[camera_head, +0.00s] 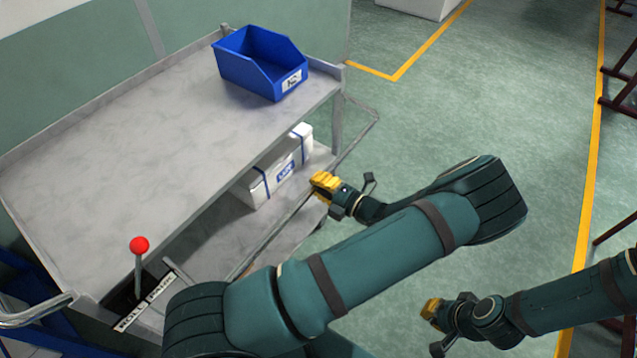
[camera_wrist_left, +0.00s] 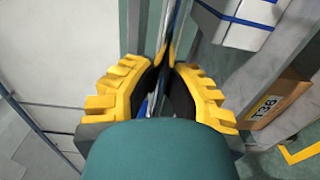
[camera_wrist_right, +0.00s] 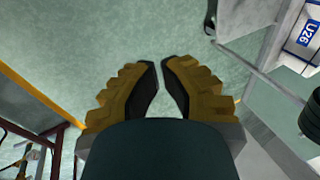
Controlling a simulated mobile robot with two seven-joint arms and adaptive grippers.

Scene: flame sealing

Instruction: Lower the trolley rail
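The grey trolley (camera_head: 150,140) has a metal rail (camera_head: 356,143) along its near right side. The rail shows below the level of the top deck and outside the lower shelf. My left gripper (camera_head: 322,184) is at the rail, about midway along it. In the left wrist view the rail (camera_wrist_left: 172,22) runs between the yellow fingers of the left gripper (camera_wrist_left: 165,75). Whether the fingers press on it is not clear. My right gripper (camera_head: 431,309) is empty, with a small gap between its fingertips (camera_wrist_right: 160,62), over the floor away from the trolley.
A blue bin (camera_head: 240,68) stands on the top deck. A white box with blue straps (camera_head: 262,180) lies on the lower shelf. A red-knobbed lever (camera_head: 139,246) stands by a ROLL/PARK label (camera_head: 146,303).

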